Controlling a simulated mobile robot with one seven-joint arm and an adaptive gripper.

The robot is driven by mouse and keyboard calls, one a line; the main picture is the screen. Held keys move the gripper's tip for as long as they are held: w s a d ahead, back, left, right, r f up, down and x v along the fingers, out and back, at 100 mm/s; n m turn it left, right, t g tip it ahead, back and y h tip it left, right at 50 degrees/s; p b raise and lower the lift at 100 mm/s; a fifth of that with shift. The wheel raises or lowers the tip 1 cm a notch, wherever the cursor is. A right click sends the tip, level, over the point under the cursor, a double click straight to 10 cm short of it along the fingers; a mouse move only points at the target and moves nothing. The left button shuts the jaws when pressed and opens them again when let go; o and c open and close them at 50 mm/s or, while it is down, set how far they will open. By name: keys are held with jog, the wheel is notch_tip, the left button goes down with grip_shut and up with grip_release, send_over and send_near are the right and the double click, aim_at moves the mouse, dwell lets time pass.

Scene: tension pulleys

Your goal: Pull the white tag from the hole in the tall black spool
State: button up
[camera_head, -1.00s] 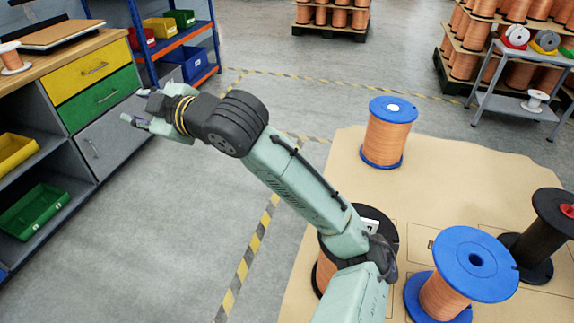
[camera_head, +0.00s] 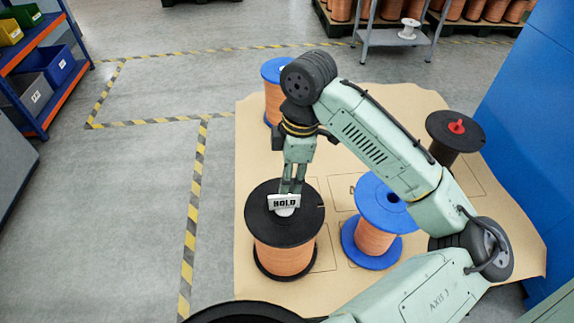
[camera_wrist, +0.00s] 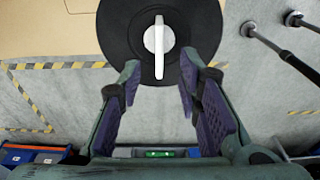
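The white tag (camera_head: 284,202), marked "HOLD", stands in the centre of the black top flange of the copper-wound spool (camera_head: 258,200). In the wrist view the tag (camera_wrist: 158,38) is a narrow white strip over a round white plug in the black disc (camera_wrist: 118,30). My gripper (camera_head: 292,184) points down right at the tag. In the wrist view its two fingers (camera_wrist: 163,68) are apart, one to each side of the tag's near end, with floor visible between them. The plug's lower part inside the hole is hidden.
A blue-flanged copper spool (camera_head: 376,240) stands close to the right. A black spool with a red piece (camera_head: 455,135) is farther right. Another blue-topped spool (camera_head: 272,100) stands behind my gripper. A dark round flange (camera_head: 245,313) shows at the bottom edge. Floor to the left is clear.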

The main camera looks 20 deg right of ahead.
aim_at(284, 207)
jog(key=f, duration=0.6)
jog(key=a+f, duration=0.1)
jog(key=f, duration=0.2)
jog(key=shift+w, duration=0.2)
grip_shut()
